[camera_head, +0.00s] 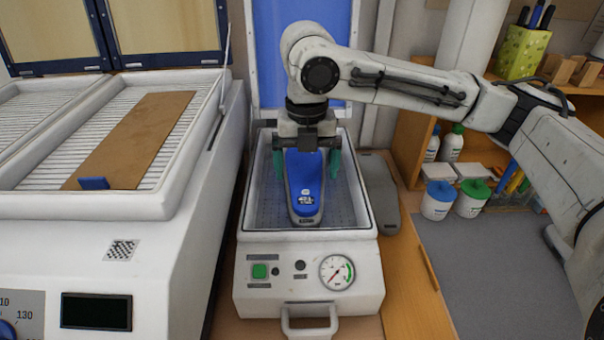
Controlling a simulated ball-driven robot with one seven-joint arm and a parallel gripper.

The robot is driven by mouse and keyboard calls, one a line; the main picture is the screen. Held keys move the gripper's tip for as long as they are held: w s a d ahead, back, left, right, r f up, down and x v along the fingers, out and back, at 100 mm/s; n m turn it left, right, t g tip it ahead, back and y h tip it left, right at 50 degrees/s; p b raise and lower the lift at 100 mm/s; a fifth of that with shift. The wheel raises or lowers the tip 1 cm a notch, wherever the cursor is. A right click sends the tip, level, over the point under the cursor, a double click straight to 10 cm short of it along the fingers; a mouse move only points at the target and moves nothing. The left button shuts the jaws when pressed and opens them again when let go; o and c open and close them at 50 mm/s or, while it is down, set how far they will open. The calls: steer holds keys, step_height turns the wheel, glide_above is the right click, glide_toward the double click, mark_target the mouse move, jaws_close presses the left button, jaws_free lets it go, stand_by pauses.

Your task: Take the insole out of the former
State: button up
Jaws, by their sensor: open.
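The insole (305,186), blue on top with a grey edge, lies lengthwise in the open tray of the white former (255,235). Its narrower end with a small white label points toward the front. My gripper (307,172) is over the far part of the insole, with one green fingertip on each side of it. The fingers are apart, and I cannot tell whether they touch the insole. The gripper body hides the insole's far end. The former's blue lid (270,60) stands raised at the back.
A white heater (100,240) with a brown sheet (140,140) on its grid stands close on the left. A grey sole-shaped piece (380,190) lies right of the former. Jars (438,200), bottles and a shelf are further right. A grey mat (480,280) at front right is largely bare.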

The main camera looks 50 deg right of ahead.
mark_target(306, 198)
steer(key=shift+f+p, duration=0.4)
steer(key=shift+f, duration=3.1)
steer(key=shift+c, duration=0.2)
steer(key=c, duration=1.1)
